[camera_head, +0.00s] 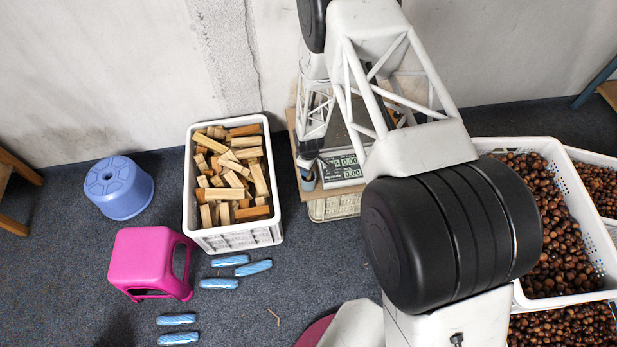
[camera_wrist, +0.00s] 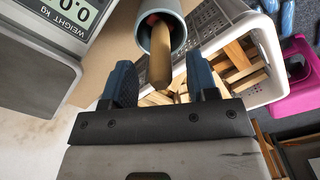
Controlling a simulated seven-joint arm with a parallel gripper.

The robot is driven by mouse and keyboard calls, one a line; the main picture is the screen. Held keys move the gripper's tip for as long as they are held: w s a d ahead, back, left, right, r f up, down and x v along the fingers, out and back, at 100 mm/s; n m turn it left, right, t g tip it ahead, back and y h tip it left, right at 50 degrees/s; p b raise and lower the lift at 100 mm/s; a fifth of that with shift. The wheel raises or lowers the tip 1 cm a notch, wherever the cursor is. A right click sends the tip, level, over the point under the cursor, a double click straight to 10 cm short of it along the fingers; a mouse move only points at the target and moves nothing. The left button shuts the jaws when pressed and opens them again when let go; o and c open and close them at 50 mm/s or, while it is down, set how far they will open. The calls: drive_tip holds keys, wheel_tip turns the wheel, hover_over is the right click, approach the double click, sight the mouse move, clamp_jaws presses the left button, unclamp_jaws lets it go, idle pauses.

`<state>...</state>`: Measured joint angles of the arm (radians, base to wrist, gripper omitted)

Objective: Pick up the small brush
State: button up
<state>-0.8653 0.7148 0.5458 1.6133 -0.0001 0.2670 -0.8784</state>
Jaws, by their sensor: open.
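In the wrist view, a wooden handle (camera_wrist: 160,62), which looks like the small brush's, stands in a grey-blue cup (camera_wrist: 143,30). A red part shows inside the cup; the brush's bristles cannot be made out. My gripper (camera_wrist: 160,76) is open, with its two blue-tipped fingers apart on either side of the handle's end. Whether a finger touches the handle or cup cannot be told. In the head view the cup (camera_head: 309,181) shows small beside the scale, and my arm hides most of the space around it.
A weighing scale (camera_head: 343,171) with a lit display stands by the cup. A white crate of wood blocks (camera_head: 189,205) stands to its left. Chestnut crates (camera_head: 558,158) are at the right. Pink (camera_head: 140,257) and blue (camera_head: 118,190) stools and several blue bundles (camera_head: 252,268) are on the floor.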

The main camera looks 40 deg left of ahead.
drive_tip(key=shift+f, duration=1.15)
drive_tip(key=shift+c, duration=0.3)
clamp_jaws()
